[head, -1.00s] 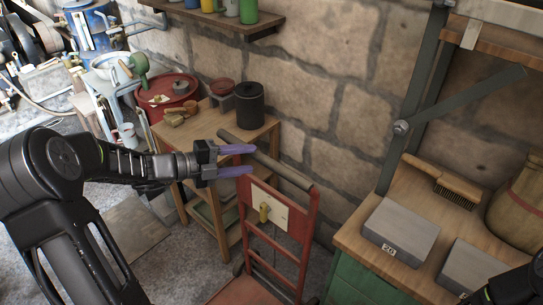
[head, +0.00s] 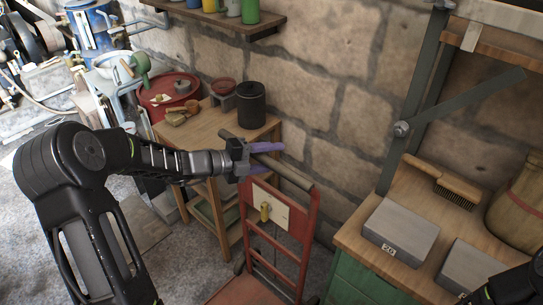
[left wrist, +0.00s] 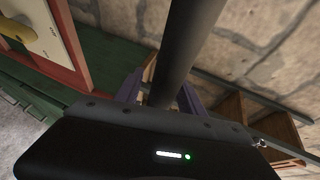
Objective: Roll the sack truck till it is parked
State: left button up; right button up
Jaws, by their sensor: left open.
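The sack truck (head: 312,220) stands upright in front of the stone wall in the head view. It has a red frame, a pale panel with a yellow piece, and a dark round handle bar (head: 293,178) across its top. My left gripper (head: 265,159) is at the middle of the handle bar, its purple fingers open. In the left wrist view the bar (left wrist: 190,45) runs between the two fingers, one on each side; I cannot tell whether they touch it. The truck's red frame and panel (left wrist: 45,25) show at the upper left there. My right gripper is out of view.
A wooden stand (head: 210,125) with a black canister (head: 251,105) is close behind and left of the truck. A workbench (head: 360,240) with grey blocks and a brush (head: 442,183) stands close on the right. Part of my right arm shows at the lower right corner.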

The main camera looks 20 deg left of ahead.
pick_arm(q)
grip_shut()
dwell(0.4)
dwell(0.9)
